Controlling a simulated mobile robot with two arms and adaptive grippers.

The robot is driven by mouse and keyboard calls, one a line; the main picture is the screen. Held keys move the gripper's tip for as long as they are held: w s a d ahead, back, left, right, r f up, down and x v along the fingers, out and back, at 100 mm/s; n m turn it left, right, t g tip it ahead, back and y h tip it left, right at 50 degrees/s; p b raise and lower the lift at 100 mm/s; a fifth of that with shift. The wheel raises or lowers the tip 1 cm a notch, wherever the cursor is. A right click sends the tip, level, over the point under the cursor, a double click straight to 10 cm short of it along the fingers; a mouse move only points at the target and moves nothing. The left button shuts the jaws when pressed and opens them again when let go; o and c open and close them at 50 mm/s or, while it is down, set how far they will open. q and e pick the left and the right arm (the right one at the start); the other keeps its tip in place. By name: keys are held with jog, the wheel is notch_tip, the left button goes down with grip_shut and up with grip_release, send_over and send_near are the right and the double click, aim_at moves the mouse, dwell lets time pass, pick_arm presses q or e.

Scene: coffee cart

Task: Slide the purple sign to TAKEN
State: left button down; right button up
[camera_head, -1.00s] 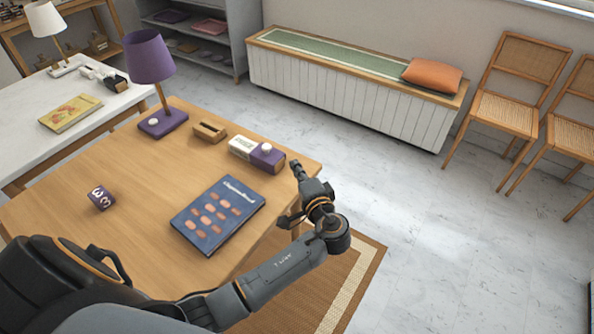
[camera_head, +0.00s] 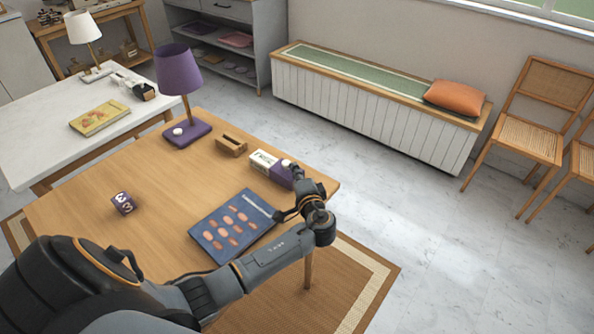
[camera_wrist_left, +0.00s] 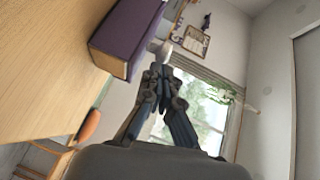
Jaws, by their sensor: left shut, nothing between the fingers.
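The purple sign (camera_head: 280,175) is a small block near the far right edge of the wooden table. Its left part shows a white face (camera_head: 264,159) with dark lettering too small to read, and a round white knob (camera_head: 286,163) sits on its purple part. My left gripper (camera_head: 294,170) is shut and empty, with its fingertips at the right side of the knob. In the left wrist view, the purple sign (camera_wrist_left: 128,38) and knob (camera_wrist_left: 163,53) are just beyond my shut fingertips (camera_wrist_left: 159,72). I cannot tell whether they touch. My right gripper is not in view.
On the wooden table (camera_head: 160,180) are a purple lamp (camera_head: 178,70), a slotted wooden block (camera_head: 231,146), a blue book (camera_head: 233,225) below my forearm's reach, and a purple cube (camera_head: 123,203). Clear floor lies right of the table.

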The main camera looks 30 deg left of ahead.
aim_at(271, 166)
pick_arm(q)
jog(key=a, duration=0.3)
jog(key=a+b, duration=0.1)
jog(key=a, duration=0.5)
jog(key=shift+w+a, duration=0.25)
jog(key=shift+w, duration=0.1)
jog(key=shift+r, duration=0.1)
